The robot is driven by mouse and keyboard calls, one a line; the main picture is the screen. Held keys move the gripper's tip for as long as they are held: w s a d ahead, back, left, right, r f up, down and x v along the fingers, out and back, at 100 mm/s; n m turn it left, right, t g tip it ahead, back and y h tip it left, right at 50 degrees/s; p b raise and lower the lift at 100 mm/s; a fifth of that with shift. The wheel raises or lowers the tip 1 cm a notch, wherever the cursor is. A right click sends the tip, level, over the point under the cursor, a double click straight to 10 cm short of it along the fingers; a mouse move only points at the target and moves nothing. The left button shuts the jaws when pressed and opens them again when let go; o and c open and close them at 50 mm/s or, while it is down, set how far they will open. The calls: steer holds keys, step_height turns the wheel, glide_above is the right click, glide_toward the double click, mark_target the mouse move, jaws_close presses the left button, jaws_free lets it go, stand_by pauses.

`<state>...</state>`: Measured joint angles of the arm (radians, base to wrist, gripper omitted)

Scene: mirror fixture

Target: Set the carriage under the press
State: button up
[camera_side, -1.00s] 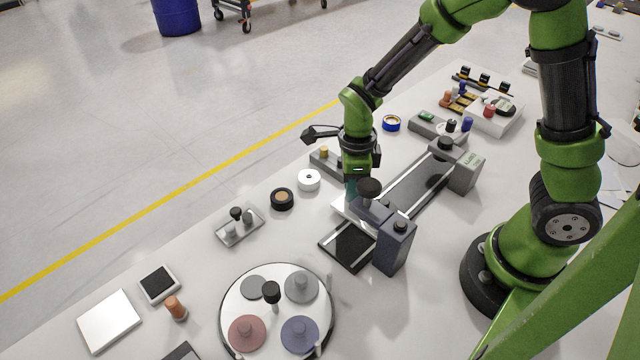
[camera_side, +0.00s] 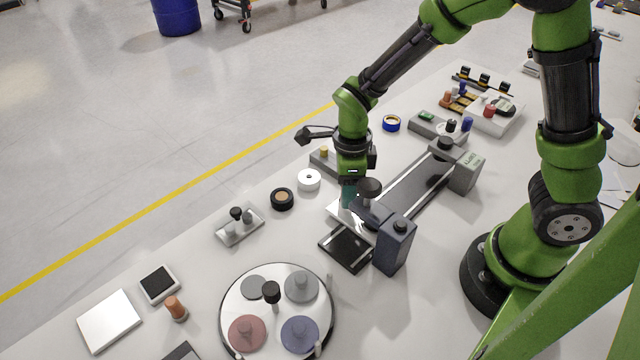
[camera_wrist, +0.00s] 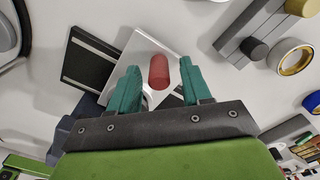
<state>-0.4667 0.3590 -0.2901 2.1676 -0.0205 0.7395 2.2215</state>
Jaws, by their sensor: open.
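The carriage, a silver plate (camera_side: 336,210) with an upright red handle (camera_wrist: 158,72), sits across the rail track (camera_side: 418,184) beside the press. My gripper (camera_side: 348,200) is low over the plate, left of the knob. In the wrist view my gripper (camera_wrist: 160,78) has its teal fingers spread on either side of the red handle, with gaps showing. The handle is hidden in the side view.
A black pad (camera_side: 346,249) lies at the track's near end. A grey end block (camera_side: 462,168) stands at the far end. A round turntable (camera_side: 262,340) with coloured discs is in front. A white roll (camera_side: 309,180) and a black roll (camera_side: 282,198) stand left of my gripper.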

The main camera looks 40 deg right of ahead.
step_height(320, 180, up, 16)
steer(key=shift+r, duration=0.15)
steer(key=shift+w+r, duration=0.1)
stand_by(0.3)
step_height(320, 180, down, 17)
steer(key=shift+a+r, duration=0.15)
stand_by(0.5)
steer(key=shift+c, duration=0.3)
jaws_close()
steer(key=shift+a, duration=0.1)
